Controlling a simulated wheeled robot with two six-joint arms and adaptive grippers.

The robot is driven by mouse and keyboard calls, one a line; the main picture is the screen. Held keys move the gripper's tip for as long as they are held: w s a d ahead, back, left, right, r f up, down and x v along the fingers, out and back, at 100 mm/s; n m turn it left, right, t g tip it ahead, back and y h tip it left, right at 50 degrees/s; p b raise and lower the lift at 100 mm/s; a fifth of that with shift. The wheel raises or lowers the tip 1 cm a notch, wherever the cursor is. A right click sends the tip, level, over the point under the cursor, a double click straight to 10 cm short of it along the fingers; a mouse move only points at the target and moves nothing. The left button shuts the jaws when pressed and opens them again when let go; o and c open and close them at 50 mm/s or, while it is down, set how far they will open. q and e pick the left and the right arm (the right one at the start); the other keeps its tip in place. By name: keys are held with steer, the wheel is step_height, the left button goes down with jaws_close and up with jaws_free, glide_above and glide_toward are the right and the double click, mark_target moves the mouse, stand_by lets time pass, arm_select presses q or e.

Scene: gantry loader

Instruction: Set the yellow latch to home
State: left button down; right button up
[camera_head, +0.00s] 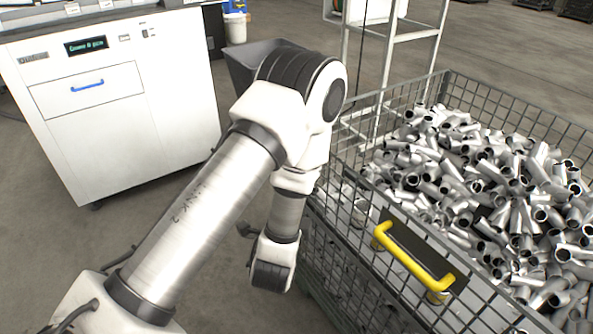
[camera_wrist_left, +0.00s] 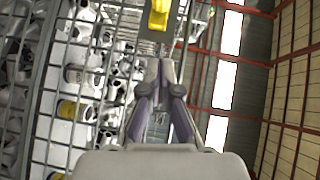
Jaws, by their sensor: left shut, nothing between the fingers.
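The yellow latch (camera_head: 411,263) is a bar handle on a dark plate on the near side of the wire cage. It looks fixed at both ends. In the left wrist view a yellow part (camera_wrist_left: 158,17) shows at the top edge, on a grey plate. My left gripper (camera_wrist_left: 168,66) is shut and empty, with its fingertips pointing toward the yellow part; a small gap seems to lie between them. In the head view my left arm bends down left of the latch, and its fingers are not visible there. My right gripper is in neither view.
The wire cage (camera_head: 452,75) is full of grey metal pipe fittings (camera_head: 480,180). A white cabinet (camera_head: 150,120) with a blue handle (camera_head: 87,85) stands at the left. A dark bin (camera_head: 240,62) is behind my arm. Open floor lies between cabinet and cage.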

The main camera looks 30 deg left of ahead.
arm_select(q)
steer(key=s+a+p+x, duration=0.1)
steer(key=a+x, duration=0.1)
steer(key=x, duration=1)
steer(key=shift+a+f, duration=0.25)
steer(key=shift+a, duration=0.2)
steer(key=shift+w, duration=0.1)
steer(key=a, duration=0.1)
steer(key=w+a+p, duration=0.1)
steer(key=a, duration=0.1)
steer(key=shift+w+r, duration=0.1)
steer(key=shift+r, duration=0.05)
steer(key=shift+d+p, duration=0.1)
steer(key=shift+p, duration=0.2)
